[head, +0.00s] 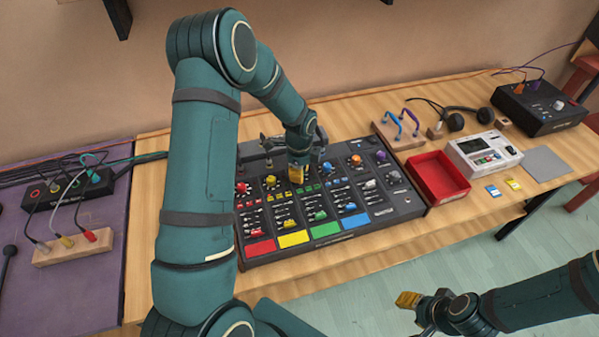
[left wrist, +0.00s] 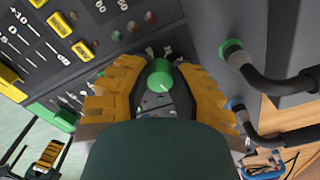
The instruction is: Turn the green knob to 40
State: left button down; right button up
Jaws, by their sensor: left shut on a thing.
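The green knob (left wrist: 159,74) sits on the dark panel of the mixing console (head: 415,207). In the left wrist view it lies between the yellow fingers of my left gripper (left wrist: 158,90), which is shut on it. A pale pointer mark shows on the knob, and small scale numbers are printed beside it, too blurred to read surely. In the head view my left gripper (head: 297,174) is down at the console's upper middle and hides the knob. My right gripper (head: 410,300) hangs over the floor at lower right, away from the console; its opening is unclear.
Sliders and coloured pads cover the console's front. A red tray (head: 461,196), a white device (head: 484,153) and headphones (head: 456,121) are to its right.

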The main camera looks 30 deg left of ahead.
pick_arm(q)
jog(key=n, duration=0.3)
jog(key=shift+b, duration=0.35)
jog(key=shift+n, duration=1.9)
jog(key=c, duration=0.8)
grip_release()
jog(key=shift+o, duration=0.2)
notch_tip(320, 180, up, 12)
